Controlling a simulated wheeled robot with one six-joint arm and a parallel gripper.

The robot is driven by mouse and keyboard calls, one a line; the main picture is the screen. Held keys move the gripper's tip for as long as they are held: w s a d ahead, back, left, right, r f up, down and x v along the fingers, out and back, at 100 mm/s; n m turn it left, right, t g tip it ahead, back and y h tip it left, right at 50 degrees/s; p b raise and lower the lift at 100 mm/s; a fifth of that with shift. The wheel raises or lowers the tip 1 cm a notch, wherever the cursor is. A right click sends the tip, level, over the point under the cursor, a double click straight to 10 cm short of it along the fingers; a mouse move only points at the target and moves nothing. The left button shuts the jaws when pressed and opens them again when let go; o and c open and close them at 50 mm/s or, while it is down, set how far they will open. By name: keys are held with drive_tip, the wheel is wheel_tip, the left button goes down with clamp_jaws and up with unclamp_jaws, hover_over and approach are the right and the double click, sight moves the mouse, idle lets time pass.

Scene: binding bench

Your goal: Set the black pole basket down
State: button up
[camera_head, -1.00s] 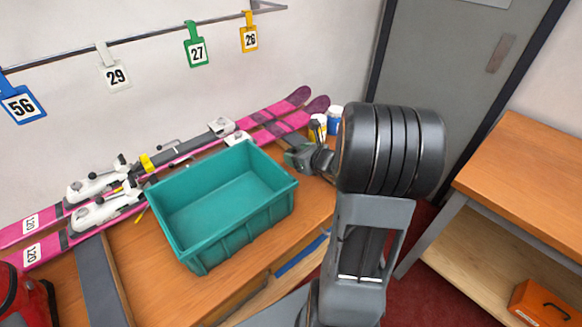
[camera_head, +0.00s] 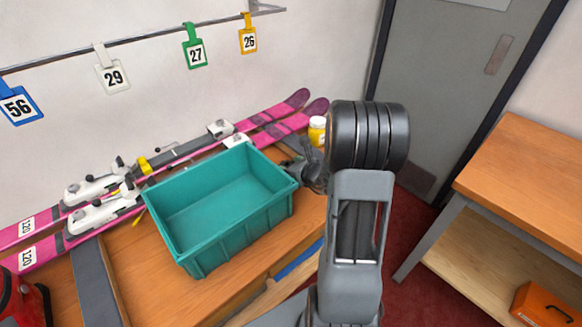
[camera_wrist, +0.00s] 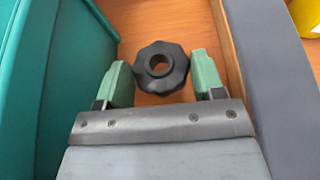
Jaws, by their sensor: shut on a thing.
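The black pole basket (camera_wrist: 162,87) is a dark scalloped disc with a hole through which wood shows. It sits between the green fingertips of my gripper (camera_wrist: 162,75), touching both, so the gripper is shut on it. I cannot tell whether the basket touches the wooden bench top (camera_wrist: 150,18) or is held just above it. In the head view my gripper (camera_head: 303,172) is just right of the teal crate, partly hidden by my arm, and the basket cannot be made out.
The teal crate (camera_head: 240,235) stands close to my gripper; its wall (camera_wrist: 75,55) fills the wrist view's left. A grey strip (camera_wrist: 262,70) runs along the right. Pink skis (camera_head: 275,110) lie behind the crate. A yellow container (camera_head: 317,131) stands past the gripper.

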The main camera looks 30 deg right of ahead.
drive_tip(key=shift+f, duration=0.1)
drive_tip(key=shift+f+b, duration=0.35)
drive_tip(key=shift+b, duration=0.15)
drive_tip(key=shift+f, duration=0.2)
drive_tip(key=o, duration=0.9)
drive_tip(key=shift+r, duration=0.1)
